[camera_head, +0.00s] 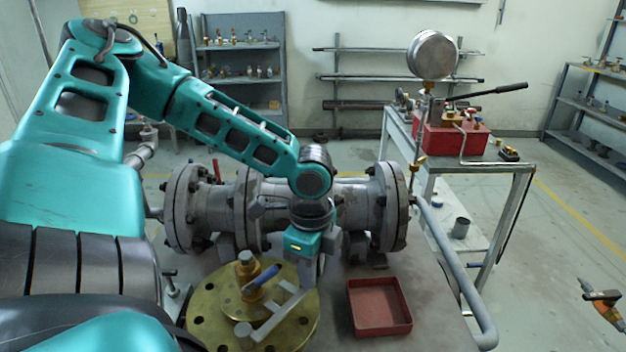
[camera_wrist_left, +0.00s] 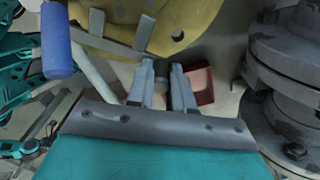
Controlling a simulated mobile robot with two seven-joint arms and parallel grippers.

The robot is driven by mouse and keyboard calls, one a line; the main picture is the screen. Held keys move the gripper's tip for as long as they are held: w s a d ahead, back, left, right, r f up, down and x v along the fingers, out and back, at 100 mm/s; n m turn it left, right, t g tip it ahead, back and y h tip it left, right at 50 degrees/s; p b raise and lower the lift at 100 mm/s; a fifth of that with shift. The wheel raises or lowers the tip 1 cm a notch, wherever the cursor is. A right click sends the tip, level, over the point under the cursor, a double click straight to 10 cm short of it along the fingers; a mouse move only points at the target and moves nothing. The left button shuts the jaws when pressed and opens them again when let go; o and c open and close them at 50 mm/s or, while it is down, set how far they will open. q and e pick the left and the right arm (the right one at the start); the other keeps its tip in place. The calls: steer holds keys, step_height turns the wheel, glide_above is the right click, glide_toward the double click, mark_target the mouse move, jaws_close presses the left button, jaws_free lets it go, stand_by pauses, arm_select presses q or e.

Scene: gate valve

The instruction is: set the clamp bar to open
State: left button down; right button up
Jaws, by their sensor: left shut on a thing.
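The grey clamp bar (camera_head: 272,318) lies across the round brass flange plate (camera_head: 208,322), its near end at a round grey knob. Its far end runs up to my left gripper (camera_head: 306,272), which points down at the plate's right edge. In the left wrist view the fingers (camera_wrist_left: 162,88) are close together with a small dark piece between them. My left gripper is shut on what looks like the clamp bar's end; the exact contact is partly hidden. A brass fitting with a blue lever (camera_head: 262,277) stands on the plate; the lever also shows in the left wrist view (camera_wrist_left: 57,42). My right gripper is out of view.
A red tray (camera_head: 378,308) sits just right of the plate. The large grey flanged pipe (camera_head: 345,208) lies behind my gripper. A grey bent pipe (camera_head: 455,265) and a trolley with a red pump box (camera_head: 450,138) stand to the right.

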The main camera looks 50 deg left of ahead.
arm_select(q)
steer(key=shift+d+m+b, duration=0.3)
steer(key=shift+d+m, duration=0.5)
steer(key=shift+d, duration=0.15)
steer(key=shift+s+d+m, duration=0.25)
steer(key=shift+d+m, duration=0.75)
steer(key=shift+d, duration=0.2)
steer(key=c, duration=1)
jaws_free()
step_height(320, 180, up, 13)
steer(key=p, duration=0.3)
